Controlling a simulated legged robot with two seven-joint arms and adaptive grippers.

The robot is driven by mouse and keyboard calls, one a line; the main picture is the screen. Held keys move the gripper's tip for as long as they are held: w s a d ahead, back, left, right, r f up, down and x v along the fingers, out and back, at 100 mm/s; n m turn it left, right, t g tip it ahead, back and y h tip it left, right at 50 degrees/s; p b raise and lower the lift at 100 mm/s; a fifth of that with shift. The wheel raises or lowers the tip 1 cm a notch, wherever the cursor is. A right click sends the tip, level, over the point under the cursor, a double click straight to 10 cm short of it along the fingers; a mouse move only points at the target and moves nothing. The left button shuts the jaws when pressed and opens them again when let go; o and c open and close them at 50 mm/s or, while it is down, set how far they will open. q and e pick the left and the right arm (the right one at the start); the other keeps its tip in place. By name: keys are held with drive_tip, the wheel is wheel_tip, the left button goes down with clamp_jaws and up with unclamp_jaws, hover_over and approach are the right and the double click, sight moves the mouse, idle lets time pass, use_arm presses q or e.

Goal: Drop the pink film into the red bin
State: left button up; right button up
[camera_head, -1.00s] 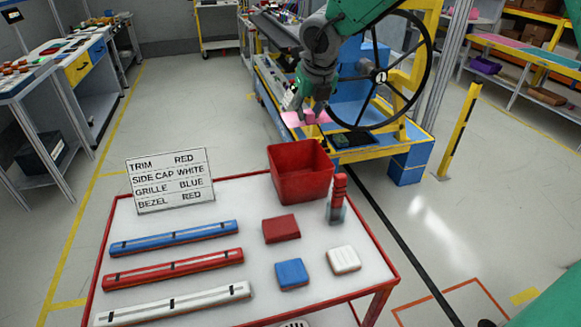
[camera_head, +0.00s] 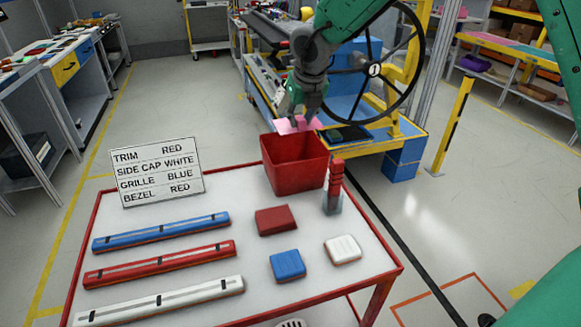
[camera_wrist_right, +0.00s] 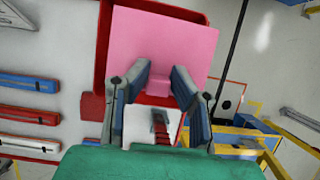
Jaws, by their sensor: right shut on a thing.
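My right gripper (camera_head: 308,112) is shut on the pink film (camera_head: 292,126), a thin flat pink sheet. In the head view the film shows just above the back rim of the red bin (camera_head: 295,172). In the right wrist view the film (camera_wrist_right: 165,45) sits between the fingertips and covers most of the red bin (camera_wrist_right: 101,60) beneath it. The bin is open at the top and stands at the back right of the white table (camera_head: 225,190). Film and bin floor contact cannot be seen. My left gripper is not in view.
A sign (camera_head: 157,170) stands at the table's back left. Blue, red and white bars (camera_head: 160,232) lie at the left. Red, blue and white blocks (camera_head: 288,265) lie at the front right. A steering wheel (camera_head: 412,60) is behind my right arm.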

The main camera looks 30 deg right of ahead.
drive_tip(key=o, duration=0.8)
drive_tip(key=shift+d, duration=0.15)
drive_tip(key=shift+d+f, duration=0.15)
drive_tip(key=shift+d, duration=0.25)
drive_tip(key=v, duration=1.1)
drive_tip(key=shift+d+r, duration=0.15)
drive_tip(key=shift+r, duration=0.25)
drive_tip(key=shift+a, duration=0.25)
